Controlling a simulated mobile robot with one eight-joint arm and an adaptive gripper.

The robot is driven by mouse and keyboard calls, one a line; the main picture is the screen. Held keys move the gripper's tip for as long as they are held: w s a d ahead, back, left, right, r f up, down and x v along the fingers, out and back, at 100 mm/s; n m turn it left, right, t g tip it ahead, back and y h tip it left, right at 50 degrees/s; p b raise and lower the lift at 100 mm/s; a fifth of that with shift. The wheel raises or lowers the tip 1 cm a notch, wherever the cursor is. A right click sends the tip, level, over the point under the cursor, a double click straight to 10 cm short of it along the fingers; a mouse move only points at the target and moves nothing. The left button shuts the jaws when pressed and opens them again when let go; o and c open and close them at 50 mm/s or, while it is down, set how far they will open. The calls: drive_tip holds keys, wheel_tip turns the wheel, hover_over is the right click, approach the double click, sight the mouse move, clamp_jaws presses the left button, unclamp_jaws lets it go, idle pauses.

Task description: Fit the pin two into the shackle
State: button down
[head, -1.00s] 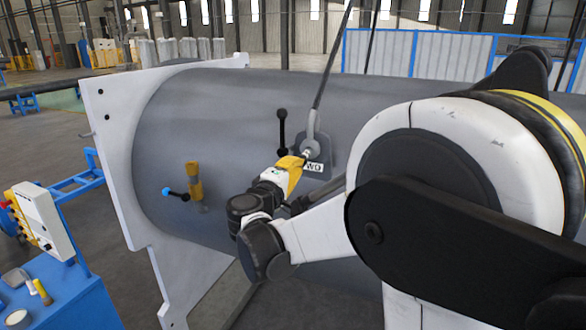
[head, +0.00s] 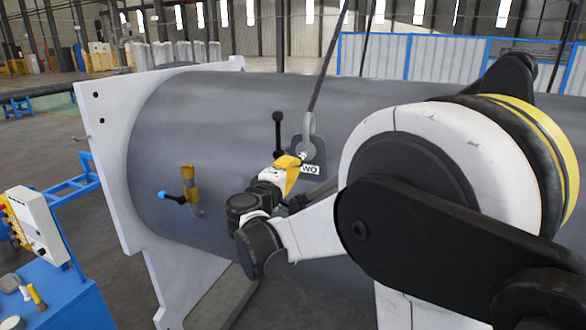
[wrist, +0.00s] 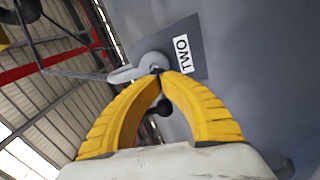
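The shackle (head: 309,127) hangs on a sling at a grey lug plate (head: 318,153) on the shell. The plate's label reads TWO in the wrist view (wrist: 182,54) and is partly covered in the head view. My gripper (head: 300,157) is at the lower end of the shackle, in front of the plate's left side. In the wrist view my yellow fingers (wrist: 160,73) come together at the tips, right at the shackle (wrist: 138,67). A small piece between the tips seems to be pin two; it is mostly hidden, and I cannot tell how deep it sits.
A black-knobbed lever (head: 278,135) stands up just left of my gripper. A yellow fitting with a blue handle (head: 188,185) is farther left on the grey shell (head: 225,120). The white flange (head: 112,150) and a blue cart (head: 55,290) are at the left.

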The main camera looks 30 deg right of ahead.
drive_tip(key=shift+b+x, duration=0.35)
drive_tip(key=shift+x, duration=1.3)
drive_tip(key=shift+s, duration=0.1)
idle(0.4)
drive_tip(key=shift+s+a+f, duration=0.15)
drive_tip(key=shift+s+a, duration=0.25)
drive_tip(key=shift+a, duration=0.2)
drive_tip(key=v, duration=1.2)
drive_tip(key=shift+a, duration=0.15)
drive_tip(key=shift+s, duration=0.15)
